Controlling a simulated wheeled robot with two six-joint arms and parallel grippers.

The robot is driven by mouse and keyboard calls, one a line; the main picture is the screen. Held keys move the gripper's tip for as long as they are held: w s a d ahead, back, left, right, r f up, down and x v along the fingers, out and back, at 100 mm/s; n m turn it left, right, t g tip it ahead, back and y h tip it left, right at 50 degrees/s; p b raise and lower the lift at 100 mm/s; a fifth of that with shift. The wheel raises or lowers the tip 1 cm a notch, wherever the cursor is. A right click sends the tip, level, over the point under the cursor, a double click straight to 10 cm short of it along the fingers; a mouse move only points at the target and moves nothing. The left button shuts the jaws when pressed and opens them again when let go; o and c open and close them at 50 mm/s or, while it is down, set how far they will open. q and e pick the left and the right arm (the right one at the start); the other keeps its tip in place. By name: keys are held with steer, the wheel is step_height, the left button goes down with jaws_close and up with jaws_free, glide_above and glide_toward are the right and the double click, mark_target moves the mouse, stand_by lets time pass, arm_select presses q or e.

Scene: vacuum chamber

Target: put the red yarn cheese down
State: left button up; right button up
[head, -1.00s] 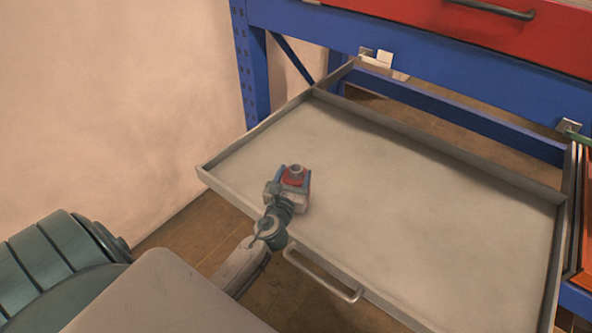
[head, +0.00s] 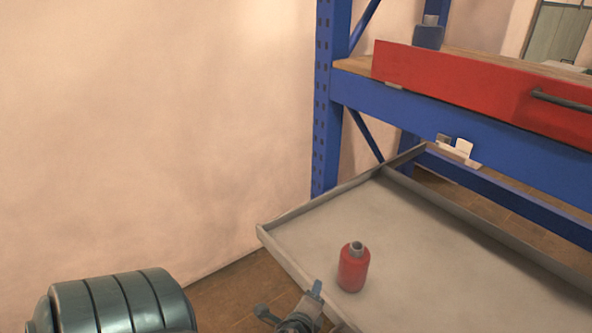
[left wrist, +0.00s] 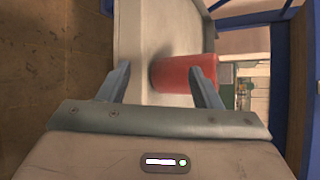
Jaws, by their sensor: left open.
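The red yarn cheese (head: 353,269) is a red cylinder with a grey hollow top. It stands upright on the grey pulled-out tray (head: 440,265), near the tray's front left part. My left gripper (head: 317,292) is just in front of it, open and apart from it in the head view. In the left wrist view the red yarn cheese (left wrist: 180,74) lies beyond my open fingers (left wrist: 160,85), partly covered by the right finger. My right gripper is in neither view.
A blue rack (head: 325,110) holds a red drawer (head: 470,88) above the tray. A dark blue bottle-like object (head: 429,35) stands on the rack's wooden shelf. The tray has a low raised rim. Much of its surface is bare.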

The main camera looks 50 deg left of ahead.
arm_select(q)
steer(key=s+d+f+n+g+h, duration=0.3)
steer(key=s+d+n, duration=0.1)
steer(key=s+n, duration=0.2)
steer(key=s+d+f+n+g+h, duration=0.3)
steer(key=s+d+n+g, duration=0.1)
steer(key=s+n, duration=0.3)
steer(key=shift+d+n+g, duration=0.25)
steer(key=shift+n+g, duration=0.05)
steer(key=shift+n, duration=0.8)
steer(key=shift+c, duration=0.5)
